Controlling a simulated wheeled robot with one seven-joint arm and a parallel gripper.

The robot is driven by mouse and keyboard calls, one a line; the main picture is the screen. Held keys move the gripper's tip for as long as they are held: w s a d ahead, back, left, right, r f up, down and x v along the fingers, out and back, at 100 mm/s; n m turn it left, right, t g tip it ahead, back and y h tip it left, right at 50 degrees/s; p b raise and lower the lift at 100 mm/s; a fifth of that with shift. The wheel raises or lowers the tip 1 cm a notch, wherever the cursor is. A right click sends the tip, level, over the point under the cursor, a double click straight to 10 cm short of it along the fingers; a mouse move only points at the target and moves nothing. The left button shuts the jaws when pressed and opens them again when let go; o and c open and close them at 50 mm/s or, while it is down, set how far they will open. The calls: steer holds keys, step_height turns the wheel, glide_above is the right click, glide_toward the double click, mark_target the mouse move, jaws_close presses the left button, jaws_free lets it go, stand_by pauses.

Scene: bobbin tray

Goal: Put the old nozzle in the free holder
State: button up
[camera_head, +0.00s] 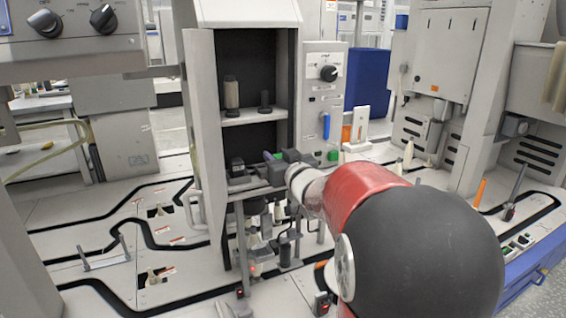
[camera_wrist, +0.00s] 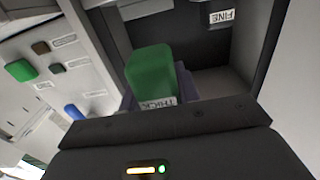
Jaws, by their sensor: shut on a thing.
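My gripper (camera_head: 262,172) is in front of the open cabinet, below its shelf. It is shut on a green block labelled THICK, which I take to be the old nozzle (camera_wrist: 150,75); it sits between the fingers in the wrist view. In the head view only a little green shows at the gripper. A label reading FINE (camera_wrist: 222,17) is on the dark cabinet interior beyond, upside down in the wrist view. I cannot make out which holder is free; the gripper and arm hide part of the area.
The cabinet (camera_head: 203,130) has its door open at left. Its shelf (camera_head: 248,117) carries a beige bobbin (camera_head: 231,93) and a dark spool (camera_head: 265,102). A control panel (camera_head: 318,110) with knob and buttons stands close at right. Rods and small parts stand below my gripper.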

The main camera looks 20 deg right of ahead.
steer(key=w+p, duration=0.2)
steer(key=w, duration=0.7)
steer(key=shift+w, duration=0.4)
steer(key=shift+s+f+b, duration=0.1)
steer(key=shift+f+b, duration=0.5)
steer(key=shift+b, duration=0.05)
steer(key=shift+f+b, duration=0.2)
steer(key=shift+b, duration=0.15)
steer(key=shift+f+b, duration=0.7)
steer(key=shift+f, duration=0.1)
stand_by(0.5)
steer(key=o, duration=1.1)
steer(key=shift+c, duration=0.2)
steer(key=shift+s, duration=0.1)
